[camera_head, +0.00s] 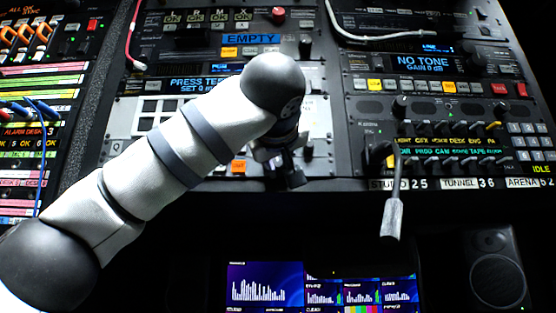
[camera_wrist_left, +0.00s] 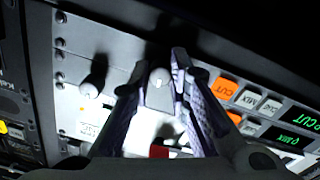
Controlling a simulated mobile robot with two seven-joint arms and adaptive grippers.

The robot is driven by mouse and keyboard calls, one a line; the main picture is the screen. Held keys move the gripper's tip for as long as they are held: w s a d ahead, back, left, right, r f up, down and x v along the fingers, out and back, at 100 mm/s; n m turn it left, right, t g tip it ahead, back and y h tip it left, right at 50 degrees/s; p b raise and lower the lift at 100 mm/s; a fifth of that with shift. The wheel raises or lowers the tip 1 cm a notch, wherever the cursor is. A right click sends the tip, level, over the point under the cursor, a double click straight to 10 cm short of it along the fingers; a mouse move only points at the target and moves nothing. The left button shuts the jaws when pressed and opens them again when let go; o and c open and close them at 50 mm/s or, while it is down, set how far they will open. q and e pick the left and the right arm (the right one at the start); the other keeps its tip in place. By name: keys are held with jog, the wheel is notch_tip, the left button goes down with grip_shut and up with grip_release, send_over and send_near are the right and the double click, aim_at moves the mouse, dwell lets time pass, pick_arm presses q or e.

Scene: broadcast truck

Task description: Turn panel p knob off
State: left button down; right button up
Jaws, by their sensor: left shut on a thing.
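My left gripper (camera_wrist_left: 159,76) has its two fingers on either side of a grey knob (camera_wrist_left: 158,91) with a short pale mark, and is shut on it. The knob stands on a light panel (camera_wrist_left: 70,110). In the head view the left gripper (camera_head: 287,168) reaches the lower part of a light panel (camera_head: 318,100) in the middle rack. My forearm and wrist cover much of that panel, and the held knob is hidden there. I cannot read a letter P on it. My right gripper is not in view.
Another knob (camera_wrist_left: 93,84) sits left of the held one, with orange and white buttons (camera_wrist_left: 224,89) to the right. In the head view a gooseneck microphone (camera_head: 393,214) hangs right of my gripper. Monitors (camera_head: 265,285) and a speaker (camera_head: 495,270) stand below.

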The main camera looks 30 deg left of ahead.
pick_arm(q)
jog(key=n, duration=1.2)
jog(key=shift+f+n, duration=0.1)
jog(key=shift+n, duration=0.3)
jog(key=n, duration=0.6)
jog(key=shift+w+n+y, duration=0.1)
jog(key=shift+n+y, duration=0.2)
jog(key=n, duration=0.5)
jog(key=shift+n, duration=0.7)
jog(key=c, duration=1.5)
grip_release()
